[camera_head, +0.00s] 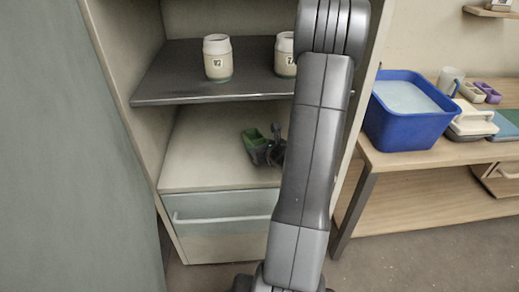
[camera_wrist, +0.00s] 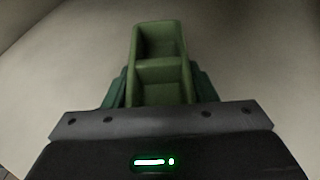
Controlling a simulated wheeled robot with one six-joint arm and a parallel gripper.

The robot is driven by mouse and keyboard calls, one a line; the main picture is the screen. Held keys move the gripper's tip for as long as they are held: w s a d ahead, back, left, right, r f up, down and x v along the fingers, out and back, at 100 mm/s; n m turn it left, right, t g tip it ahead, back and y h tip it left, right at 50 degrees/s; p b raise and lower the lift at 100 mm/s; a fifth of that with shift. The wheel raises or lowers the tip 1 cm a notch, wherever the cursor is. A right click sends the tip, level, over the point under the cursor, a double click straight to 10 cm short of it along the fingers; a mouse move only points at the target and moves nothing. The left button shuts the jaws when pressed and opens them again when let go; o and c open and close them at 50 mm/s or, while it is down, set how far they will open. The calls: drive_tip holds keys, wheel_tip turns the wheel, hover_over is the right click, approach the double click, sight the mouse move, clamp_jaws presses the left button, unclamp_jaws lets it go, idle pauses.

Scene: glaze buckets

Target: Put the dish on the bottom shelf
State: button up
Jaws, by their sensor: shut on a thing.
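The dish (camera_head: 250,137) is small and green, with two compartments. In the wrist view the dish (camera_wrist: 160,45) points away from my gripper, its open top facing the camera. My gripper (camera_head: 266,150) is shut on its near part, with a finger at each side. Both are inside the cabinet, over the pale bottom shelf (camera_head: 196,160) and below the dark upper shelf (camera_head: 170,88). I cannot tell whether the dish touches the bottom shelf. My arm hides the right part of the cabinet.
Two cream jars, one (camera_head: 217,58) left of the other (camera_head: 285,53), stand on the upper shelf. A drawer (camera_head: 222,212) lies below the bottom shelf. Right of the cabinet, a wooden table (camera_head: 400,160) holds a blue tub (camera_head: 396,132). The bottom shelf's left part is clear.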

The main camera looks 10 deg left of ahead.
drive_tip(key=shift+w+f, duration=0.1)
drive_tip(key=shift+w, duration=0.1)
drive_tip(key=shift+f, duration=0.1)
drive_tip(key=shift+f, duration=0.15)
drive_tip(key=o, duration=1.4)
drive_tip(key=shift+r, duration=0.3)
drive_tip(key=p+v, duration=0.2)
drive_tip(key=v, duration=1)
drive_tip(key=shift+s+f, duration=0.1)
